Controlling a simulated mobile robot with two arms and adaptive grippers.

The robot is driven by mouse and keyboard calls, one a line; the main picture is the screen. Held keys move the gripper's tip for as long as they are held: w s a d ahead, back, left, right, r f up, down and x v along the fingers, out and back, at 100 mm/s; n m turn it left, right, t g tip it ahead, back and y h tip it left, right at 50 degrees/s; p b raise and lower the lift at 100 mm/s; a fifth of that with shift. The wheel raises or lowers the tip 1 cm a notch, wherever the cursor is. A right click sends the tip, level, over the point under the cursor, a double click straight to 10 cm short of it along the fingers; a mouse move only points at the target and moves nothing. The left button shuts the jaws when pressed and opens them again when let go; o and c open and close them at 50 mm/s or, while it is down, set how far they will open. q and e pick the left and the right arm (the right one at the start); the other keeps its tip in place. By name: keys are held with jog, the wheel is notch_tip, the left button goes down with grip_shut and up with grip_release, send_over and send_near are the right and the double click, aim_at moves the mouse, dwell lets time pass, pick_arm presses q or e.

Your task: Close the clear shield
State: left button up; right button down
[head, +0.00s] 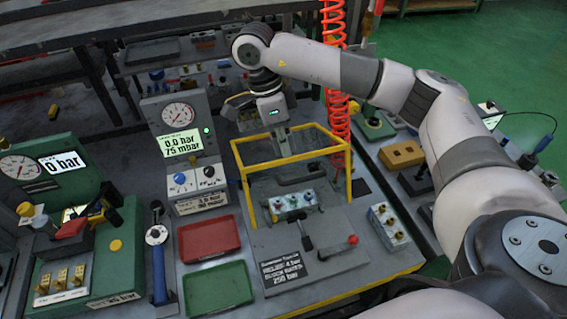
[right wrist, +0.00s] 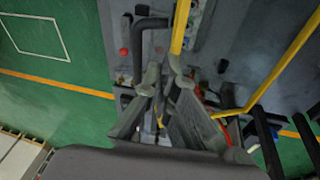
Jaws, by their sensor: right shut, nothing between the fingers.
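The clear shield is a see-through panel edged by a yellow frame (head: 240,166) around the middle block station in the head view. The frame stands up above the station, with several valves on a block (head: 292,202) visible beneath it. Yellow bars of it also show in the right wrist view (right wrist: 283,66). My right gripper (head: 282,140) points down at the far side of the frame, its fingers shut and empty. In the right wrist view the fingers (right wrist: 160,98) are close to a yellow bar; I cannot tell whether they touch it. My left gripper is not in view.
A gauge unit (head: 182,128) stands left of the frame. A red tray (head: 208,238) and a green tray (head: 217,288) lie in front of it. A coiled red hose (head: 337,105) hangs behind the frame's right side.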

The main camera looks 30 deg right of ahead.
aim_at(284, 166)
jog(key=f, duration=0.1)
jog(key=s+f, duration=0.1)
jog(key=a+f, duration=0.1)
jog(key=shift+s+p, duration=0.25)
jog(key=shift+p, duration=0.15)
jog(key=shift+s+a+f, duration=0.1)
jog(key=shift+a+f, duration=0.05)
jog(key=shift+f, duration=0.35)
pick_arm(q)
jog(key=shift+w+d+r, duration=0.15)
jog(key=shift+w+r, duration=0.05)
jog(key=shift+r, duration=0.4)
pick_arm(e)
jog(key=shift+f, duration=0.1)
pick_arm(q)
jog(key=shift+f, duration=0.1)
